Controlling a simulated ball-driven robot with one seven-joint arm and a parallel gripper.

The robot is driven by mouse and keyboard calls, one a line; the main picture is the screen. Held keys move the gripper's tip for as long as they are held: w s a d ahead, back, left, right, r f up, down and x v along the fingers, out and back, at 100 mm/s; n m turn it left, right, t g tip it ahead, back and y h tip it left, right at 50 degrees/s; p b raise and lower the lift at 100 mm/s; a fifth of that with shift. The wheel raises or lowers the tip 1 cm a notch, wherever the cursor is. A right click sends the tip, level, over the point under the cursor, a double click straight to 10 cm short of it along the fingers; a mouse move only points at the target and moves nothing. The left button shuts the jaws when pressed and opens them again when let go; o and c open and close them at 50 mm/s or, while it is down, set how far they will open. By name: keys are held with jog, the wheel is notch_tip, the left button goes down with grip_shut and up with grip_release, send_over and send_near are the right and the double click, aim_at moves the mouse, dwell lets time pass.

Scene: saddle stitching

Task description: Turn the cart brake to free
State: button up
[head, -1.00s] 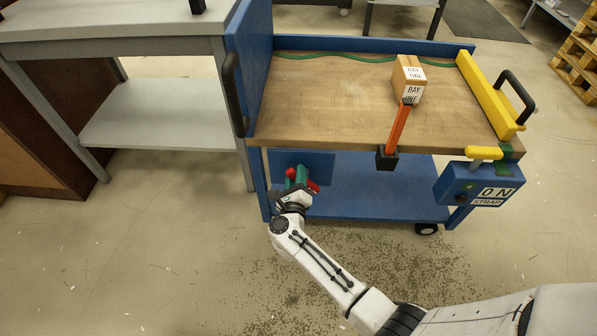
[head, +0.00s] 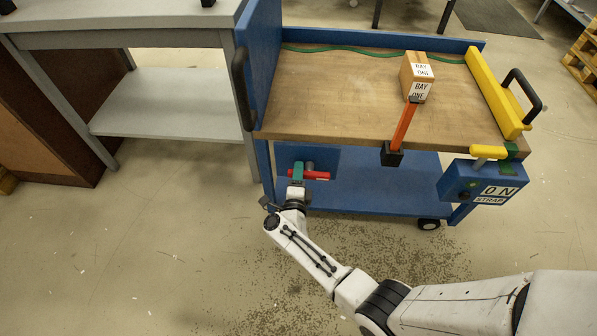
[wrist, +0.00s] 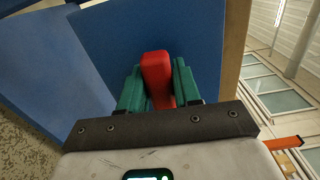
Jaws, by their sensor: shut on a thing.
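The blue cart (head: 385,190) stands in front of me. Its brake is a red lever (head: 318,175) on a blue plate (head: 322,157) below the left front of the deck. The lever lies about level in the head view. My gripper (head: 297,172) has green fingers and is shut on the lever's left part. In the wrist view the red lever (wrist: 157,75) sits between the two green fingers (wrist: 158,92), with the blue plate (wrist: 150,30) behind it. The fingers hide part of the lever, and I see no readable brake marking.
A box (head: 417,75) marked BAY ONE stands on the deck, with an orange strap (head: 403,125) in front. A yellow bar (head: 497,92) and a blue ON STRAP box (head: 482,184) are at the right. A grey table (head: 130,30) stands close at left. The front floor is open.

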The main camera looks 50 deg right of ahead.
jog(key=shift+f+n, duration=0.2)
jog(key=shift+n, duration=0.1)
jog(key=o, duration=1)
jog(key=shift+c, duration=0.2)
jog(key=shift+r, duration=0.1)
jog(key=p+v, duration=0.2)
jog(key=v, duration=0.9)
